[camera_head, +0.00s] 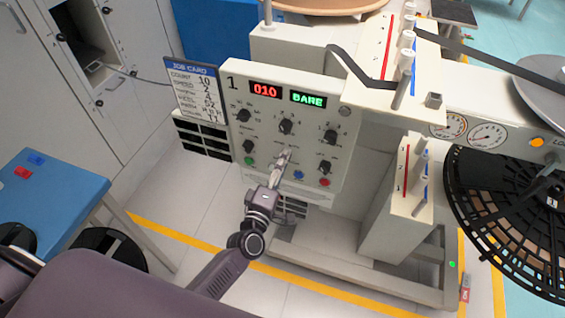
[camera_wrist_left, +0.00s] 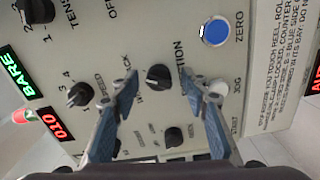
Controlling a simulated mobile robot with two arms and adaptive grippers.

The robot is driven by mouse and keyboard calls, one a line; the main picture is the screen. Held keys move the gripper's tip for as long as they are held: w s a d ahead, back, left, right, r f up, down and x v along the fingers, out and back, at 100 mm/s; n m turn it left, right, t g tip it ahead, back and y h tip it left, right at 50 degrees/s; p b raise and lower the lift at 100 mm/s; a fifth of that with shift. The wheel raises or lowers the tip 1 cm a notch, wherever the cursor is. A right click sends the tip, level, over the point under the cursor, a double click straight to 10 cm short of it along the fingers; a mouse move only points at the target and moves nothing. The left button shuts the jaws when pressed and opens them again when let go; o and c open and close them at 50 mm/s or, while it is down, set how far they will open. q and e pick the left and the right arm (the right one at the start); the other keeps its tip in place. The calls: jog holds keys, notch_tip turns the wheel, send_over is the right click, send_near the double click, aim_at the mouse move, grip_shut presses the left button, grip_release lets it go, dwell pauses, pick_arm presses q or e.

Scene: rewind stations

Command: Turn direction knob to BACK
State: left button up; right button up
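The direction knob (camera_wrist_left: 158,77) is a small black knob on the grey control panel (camera_head: 233,88). In the left wrist view, part of the word DIRECTION and letters ending in CK are printed around it. Its pointer setting is too small to read. My left gripper (camera_head: 286,153) is in front of the panel's lower middle and hides this knob in the head view. In the left wrist view, its two blue-padded fingers are spread, one on each side of the knob, with visible gaps. My right gripper is not in view.
A blue ZERO button (camera_wrist_left: 215,31) and a pale JOG button (camera_wrist_left: 218,88) lie close to the right finger. The speed knob (camera_wrist_left: 79,95) is left of the left finger. The panel displays show 010 (camera_head: 265,90) and BARE (camera_head: 308,99). A job card (camera_head: 196,92) stands left.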

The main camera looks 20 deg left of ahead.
pick_arm(q)
jog(key=s, duration=1.2)
jog(key=shift+a, duration=0.25)
jog(key=s+f+m+g, duration=0.3)
jog(key=s+f+m, duration=0.15)
jog(key=f, duration=0.65)
jog(key=s+f+m+g+h, duration=0.1)
jog(key=s+f+m+g, duration=0.3)
jog(key=f, duration=0.7)
jog(key=s+f+m+g, duration=0.25)
jog(key=s+f, duration=0.35)
jog(key=f, duration=0.5)
jog(key=s+a+f+m+g, duration=0.2)
jog(key=s+f, duration=0.2)
jog(key=s, duration=0.4)
jog(key=s+a+f+m+g+y, duration=0.1)
jog(key=s+a+f+m+g, duration=0.1)
jog(key=s, duration=0.6)
jog(key=s+a+f+m+g, duration=0.2)
jog(key=s+f+m+g, duration=0.1)
jog(key=s+f, duration=0.4)
jog(key=shift+s+y, duration=0.3)
jog(key=shift+s, duration=0.1)
